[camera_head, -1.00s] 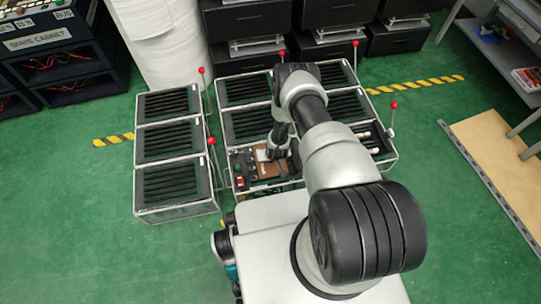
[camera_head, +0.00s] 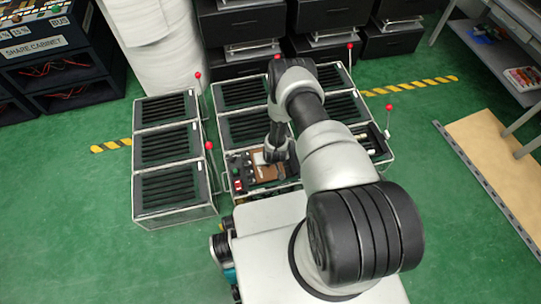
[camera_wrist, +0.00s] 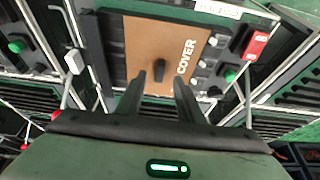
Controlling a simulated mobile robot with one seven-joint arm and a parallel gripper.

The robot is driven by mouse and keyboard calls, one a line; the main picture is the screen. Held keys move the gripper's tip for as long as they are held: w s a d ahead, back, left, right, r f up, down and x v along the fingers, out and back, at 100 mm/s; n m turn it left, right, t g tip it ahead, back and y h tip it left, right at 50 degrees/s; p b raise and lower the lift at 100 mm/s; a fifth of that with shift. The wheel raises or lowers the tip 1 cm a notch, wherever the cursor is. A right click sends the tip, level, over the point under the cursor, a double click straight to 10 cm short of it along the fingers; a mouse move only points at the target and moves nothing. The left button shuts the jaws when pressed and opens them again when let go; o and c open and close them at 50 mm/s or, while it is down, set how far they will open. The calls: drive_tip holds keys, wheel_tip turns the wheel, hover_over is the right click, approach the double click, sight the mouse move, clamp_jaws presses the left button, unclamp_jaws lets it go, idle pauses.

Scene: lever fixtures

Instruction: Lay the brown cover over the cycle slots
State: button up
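The brown cover (camera_wrist: 135,45), marked COVER, lies on a dark panel and fills the upper middle of the wrist view. A small black knob (camera_wrist: 160,82) stands up from it. In the head view the brown cover (camera_head: 264,174) shows at the front of the middle fixture, partly hidden by my gripper. My gripper (camera_wrist: 160,78) is open, its two dark fingers apart with the knob seen between their tips. I cannot tell how far above the cover they are. My gripper also shows in the head view (camera_head: 272,158). The cycle slots cannot be made out.
A red switch (camera_wrist: 256,45) and green buttons flank the cover. Slatted black fixtures (camera_head: 168,146) with red-ball levers (camera_head: 209,146) stand left and behind. Another red-ball lever (camera_head: 389,107) stands right. Green floor (camera_head: 80,220) is clear at the left.

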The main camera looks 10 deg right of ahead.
drive_tip(key=p+v, duration=0.4)
drive_tip(key=v, duration=1)
drive_tip(key=shift+r, duration=0.2)
drive_tip(key=shift+s, duration=0.1)
